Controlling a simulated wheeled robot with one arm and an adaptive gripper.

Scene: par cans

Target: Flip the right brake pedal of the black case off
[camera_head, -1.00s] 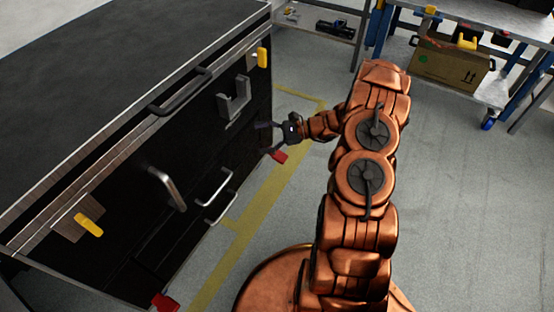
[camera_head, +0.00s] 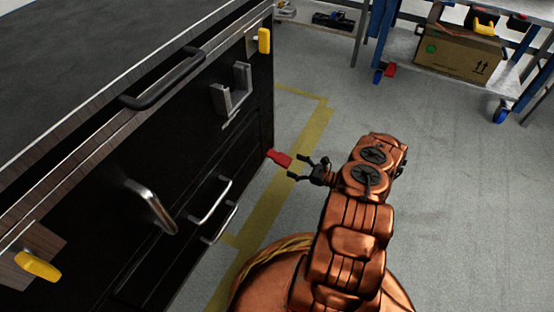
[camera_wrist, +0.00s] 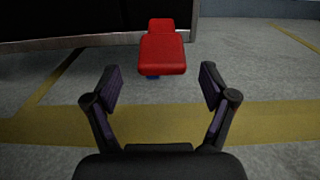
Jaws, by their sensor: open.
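The black case (camera_head: 130,190) stands on the left in the head view. Its right brake pedal is a red pedal (camera_head: 280,158) sticking out low at the far right corner. In the wrist view the red pedal (camera_wrist: 162,54) is ahead of the fingers, in the upper middle, with a bit of blue beneath it. My gripper (camera_head: 298,168) is open, just right of the pedal and pointing at it. In the wrist view both fingers (camera_wrist: 158,88) are spread with nothing between them. A gap shows between the fingertips and the pedal.
The case front has metal handles (camera_head: 210,202), a grey bracket (camera_head: 232,92) and yellow latches (camera_head: 264,41). A blue-framed workbench (camera_head: 380,30) with a cardboard box (camera_head: 450,55) stands at the back right. The floor (camera_head: 330,110) around the pedal is clear, with yellow lines.

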